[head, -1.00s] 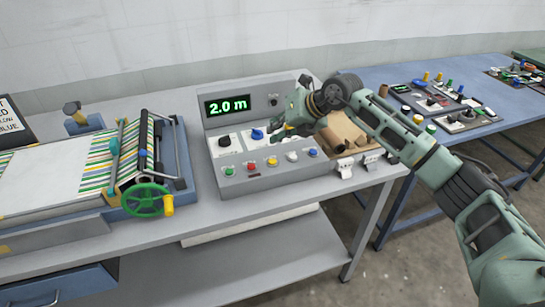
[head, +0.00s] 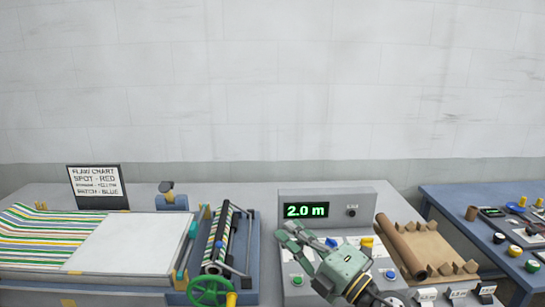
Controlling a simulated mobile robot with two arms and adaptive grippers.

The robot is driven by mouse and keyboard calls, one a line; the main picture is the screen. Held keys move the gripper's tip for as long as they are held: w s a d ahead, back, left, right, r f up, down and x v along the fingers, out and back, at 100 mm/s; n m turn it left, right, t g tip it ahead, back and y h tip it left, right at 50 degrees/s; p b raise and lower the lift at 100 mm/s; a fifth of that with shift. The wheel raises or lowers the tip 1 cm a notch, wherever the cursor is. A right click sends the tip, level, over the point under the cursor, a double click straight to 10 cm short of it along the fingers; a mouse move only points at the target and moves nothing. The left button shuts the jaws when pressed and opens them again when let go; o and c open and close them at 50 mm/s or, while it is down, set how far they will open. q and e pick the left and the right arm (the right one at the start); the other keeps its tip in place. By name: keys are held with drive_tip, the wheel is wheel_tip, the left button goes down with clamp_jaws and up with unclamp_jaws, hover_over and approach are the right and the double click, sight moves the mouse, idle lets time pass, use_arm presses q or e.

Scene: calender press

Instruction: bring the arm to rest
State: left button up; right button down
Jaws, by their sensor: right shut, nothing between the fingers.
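My right gripper (head: 288,240) is shut and empty over the left part of the grey control console (head: 285,203). Its green forearm comes up from the bottom right and hides much of the console's button panel. I cannot tell whether the fingers touch the panel. The display (head: 306,211) reads 2.0 m in green. A blue knob (head: 331,242) and a yellow knob (head: 366,242) show behind the gripper. A green button (head: 297,281) and a blue button (head: 390,275) show on either side of the arm. My left gripper is out of view.
Left of the console stands a roller press (head: 227,240) with a green handwheel (head: 210,291) and striped sheet (head: 40,235). A flaw chart sign (head: 97,186) stands behind. A brown roll (head: 402,247) lies right of the console. A blue table (head: 440,197) with small parts is farther right.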

drive_tip(key=s+d+f+m+t+h, duration=0.2)
drive_tip(key=d+f+m+h, duration=0.1)
drive_tip(key=d+m+h, duration=0.4)
drive_tip(key=s+d+f+m+t+h, duration=0.1)
drive_tip(key=d+f+m+t+h, duration=0.1)
drive_tip(key=d+f+m+h, duration=0.5)
drive_tip(key=s+d+f+m+g+h, duration=0.35)
drive_tip(key=s+f+m+g, duration=0.35)
drive_tip(key=s+f+m, duration=0.3)
drive_tip(key=s+a+f+g+y, duration=0.15)
drive_tip(key=s+f+g, duration=0.35)
drive_tip(key=s, duration=0.6)
drive_tip(key=s+f+g+y, duration=0.2)
drive_tip(key=s+f+g, duration=0.2)
drive_tip(key=s+f, duration=0.55)
drive_tip(key=s+f+g, duration=0.1)
drive_tip(key=s+f, duration=0.1)
drive_tip(key=f, duration=1)
drive_tip(key=s+f, duration=0.2)
drive_tip(key=f, duration=1.1)
drive_tip(key=s+d+f+g, duration=0.1)
drive_tip(key=s+d+f, duration=0.1)
drive_tip(key=s+f, duration=1.3)
drive_tip(key=shift+s+d+h, duration=0.3)
drive_tip(key=shift+s+d, duration=0.1)
drive_tip(key=shift+s, duration=0.4)
